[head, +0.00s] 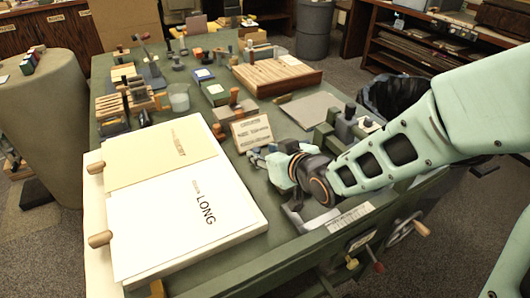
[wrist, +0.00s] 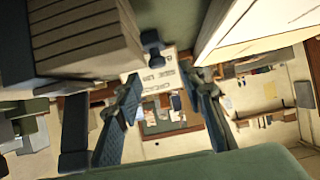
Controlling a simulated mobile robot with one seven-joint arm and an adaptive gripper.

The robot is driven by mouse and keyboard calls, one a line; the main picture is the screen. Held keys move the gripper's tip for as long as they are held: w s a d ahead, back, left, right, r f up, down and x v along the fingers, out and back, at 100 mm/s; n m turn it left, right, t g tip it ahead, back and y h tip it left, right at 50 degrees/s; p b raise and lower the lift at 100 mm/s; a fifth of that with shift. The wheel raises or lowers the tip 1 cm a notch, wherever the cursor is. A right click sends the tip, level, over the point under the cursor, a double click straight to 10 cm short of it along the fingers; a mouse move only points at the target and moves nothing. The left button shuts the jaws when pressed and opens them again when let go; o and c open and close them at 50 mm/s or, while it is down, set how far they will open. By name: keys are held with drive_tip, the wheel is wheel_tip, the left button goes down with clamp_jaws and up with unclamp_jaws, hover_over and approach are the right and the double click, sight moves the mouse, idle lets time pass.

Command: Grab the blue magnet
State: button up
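A small dark blue spool-shaped piece (wrist: 152,43), which looks like the blue magnet, shows in the wrist view just beyond my fingertips, by a pale card with printed lines (wrist: 156,76). I cannot pick it out for sure in the head view, where my gripper and arm cover part of the table. My gripper (wrist: 161,78) has its two fingers wide apart with nothing between them. In the head view my gripper (head: 262,160) is low over the right front of the green table (head: 276,212), in front of a small lettered board (head: 251,133).
A large white board (head: 150,245) with lettered sheets lies left of my gripper. A slatted wooden tray (head: 277,76) stands farther back. A grey plate (head: 310,110) and green and grey blocks (head: 327,138) are near my arm. In the wrist view a stacked grey block (wrist: 85,40) is close on the left.

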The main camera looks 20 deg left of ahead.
sight(256, 149)
drive_tip(key=shift+b+x, duration=0.95)
drive_tip(key=shift+x, duration=2.1)
drive_tip(key=shift+w+d, duration=0.1)
drive_tip(key=shift+c, duration=0.4)
clamp_jaws()
